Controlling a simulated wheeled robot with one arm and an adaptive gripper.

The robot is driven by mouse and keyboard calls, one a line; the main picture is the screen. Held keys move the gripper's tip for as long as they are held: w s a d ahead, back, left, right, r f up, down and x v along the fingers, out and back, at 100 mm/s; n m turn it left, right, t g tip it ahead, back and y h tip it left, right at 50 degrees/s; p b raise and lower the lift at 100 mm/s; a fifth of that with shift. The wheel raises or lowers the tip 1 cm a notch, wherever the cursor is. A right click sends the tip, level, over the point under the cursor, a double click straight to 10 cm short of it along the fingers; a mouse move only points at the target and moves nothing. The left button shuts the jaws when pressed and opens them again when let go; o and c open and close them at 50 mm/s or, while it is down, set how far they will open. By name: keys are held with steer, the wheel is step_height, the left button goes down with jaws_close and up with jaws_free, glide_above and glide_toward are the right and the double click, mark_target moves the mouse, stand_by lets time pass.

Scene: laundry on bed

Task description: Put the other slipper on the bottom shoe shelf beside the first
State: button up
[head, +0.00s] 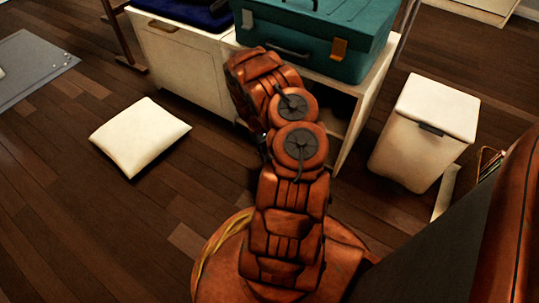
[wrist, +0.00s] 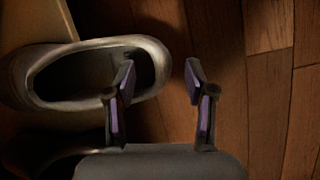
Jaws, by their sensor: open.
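A grey slipper (wrist: 90,104) shows at the left of the wrist view, with a pale rim and dark inside. It lies on or against a tan surface (wrist: 35,20), which looks like the shelf's board, with one end past its edge. My gripper (wrist: 158,76) is open. Its left finger overlaps the slipper's right end in the picture; I cannot tell if they touch. The right finger is over bare floor. A dark curved shape at the lower left may be the other slipper. In the head view my arm hides the gripper and slippers in front of the white shelf unit (head: 345,145).
A teal case (head: 318,38) stands on the shelf unit. A white bin (head: 427,125) stands to the right and a white cupboard (head: 185,65) to the left. A cream cushion (head: 140,137) lies on the wooden floor. Floor around the cushion is clear.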

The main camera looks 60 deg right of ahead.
steer(key=v, duration=1)
steer(key=shift+r, duration=0.1)
